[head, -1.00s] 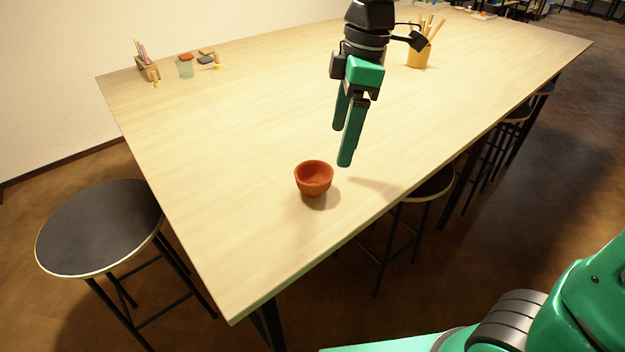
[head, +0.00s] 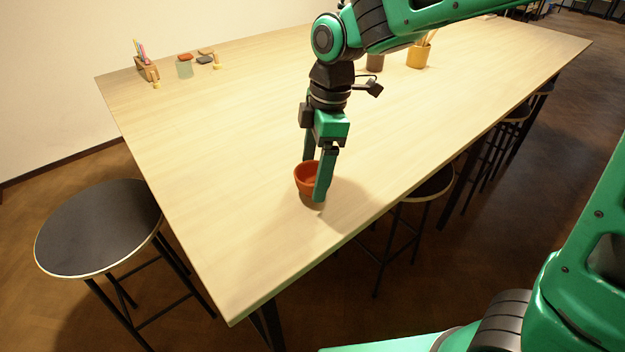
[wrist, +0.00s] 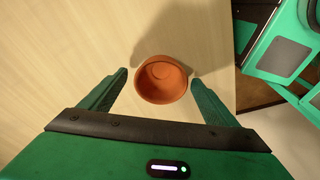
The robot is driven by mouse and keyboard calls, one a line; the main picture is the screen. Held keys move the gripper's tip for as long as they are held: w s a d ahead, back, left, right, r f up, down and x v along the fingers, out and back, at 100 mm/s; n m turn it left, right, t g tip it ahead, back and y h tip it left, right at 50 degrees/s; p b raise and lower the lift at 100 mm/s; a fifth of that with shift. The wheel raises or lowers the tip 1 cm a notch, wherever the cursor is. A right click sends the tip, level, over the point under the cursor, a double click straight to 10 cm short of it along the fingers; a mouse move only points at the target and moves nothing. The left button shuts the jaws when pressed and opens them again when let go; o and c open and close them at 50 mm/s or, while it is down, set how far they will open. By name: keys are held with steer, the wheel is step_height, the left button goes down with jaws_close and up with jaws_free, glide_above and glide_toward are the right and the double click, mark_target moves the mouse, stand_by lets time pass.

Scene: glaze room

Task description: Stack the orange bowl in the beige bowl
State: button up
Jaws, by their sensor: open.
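The orange bowl (head: 304,178) stands upright and empty on the table near its front corner. In the wrist view the orange bowl (wrist: 162,79) lies between and just ahead of the two fingertips. My gripper (head: 314,180) is open and points down at the bowl, one finger in front of it and one behind. In the wrist view my gripper (wrist: 158,77) shows a finger on each side of the bowl, with gaps between. I see no beige bowl in any view.
The wooden table (head: 240,130) is mostly clear. A yellow pot (head: 419,56) with sticks and a dark cup (head: 375,62) stand toward the back right. A pencil holder (head: 147,68) and small items are at the back left. A black stool (head: 98,228) stands at the left.

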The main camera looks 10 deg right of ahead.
steer(key=shift+a+f, duration=0.1)
steer(key=shift+f, duration=0.75)
steer(key=c, duration=1.2)
steer(key=shift+r, duration=0.1)
